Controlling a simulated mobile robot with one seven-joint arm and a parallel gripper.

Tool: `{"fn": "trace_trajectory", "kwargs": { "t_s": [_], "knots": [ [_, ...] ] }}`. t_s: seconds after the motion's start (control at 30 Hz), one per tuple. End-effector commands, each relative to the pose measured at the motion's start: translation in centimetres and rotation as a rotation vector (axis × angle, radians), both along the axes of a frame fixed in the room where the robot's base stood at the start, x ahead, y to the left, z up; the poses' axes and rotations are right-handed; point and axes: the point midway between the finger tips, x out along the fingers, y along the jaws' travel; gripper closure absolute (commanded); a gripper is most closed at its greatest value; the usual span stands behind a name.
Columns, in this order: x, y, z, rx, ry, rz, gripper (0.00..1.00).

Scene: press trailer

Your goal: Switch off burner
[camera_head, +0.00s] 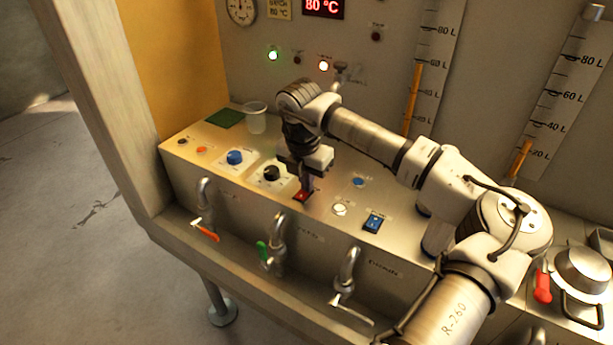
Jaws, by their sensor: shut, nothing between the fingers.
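A red rocker switch (301,197) sits on the sloping metal control panel (325,220), in the middle of the picture. My gripper (307,187) is shut and empty, pointing down at this switch. Its fingertips are right at the switch's top edge and hide part of it. I cannot tell whether they touch it or which way it is tipped. A blue rocker switch (374,222) lies further right on the panel. The labels are too small to read, so no burner label can be made out.
A blue knob (235,157) and a black knob (271,173) stand left of my gripper. A clear cup (256,117) stands behind them. A green lamp (273,54) is lit; the display (323,6) reads 80 °C. Several taps (278,240) line the front.

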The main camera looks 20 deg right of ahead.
Motion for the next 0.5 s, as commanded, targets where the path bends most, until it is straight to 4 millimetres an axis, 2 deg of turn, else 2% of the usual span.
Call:
{"fn": "trace_trajectory", "kwargs": {
  "t_s": [0.27,0.5],
  "knots": [
    [0.1,-0.2,-1.0,-0.001,0.001,0.000,1.00],
    [0.1,-0.1,-0.7,0.002,0.004,0.001,1.00]
  ]
}}
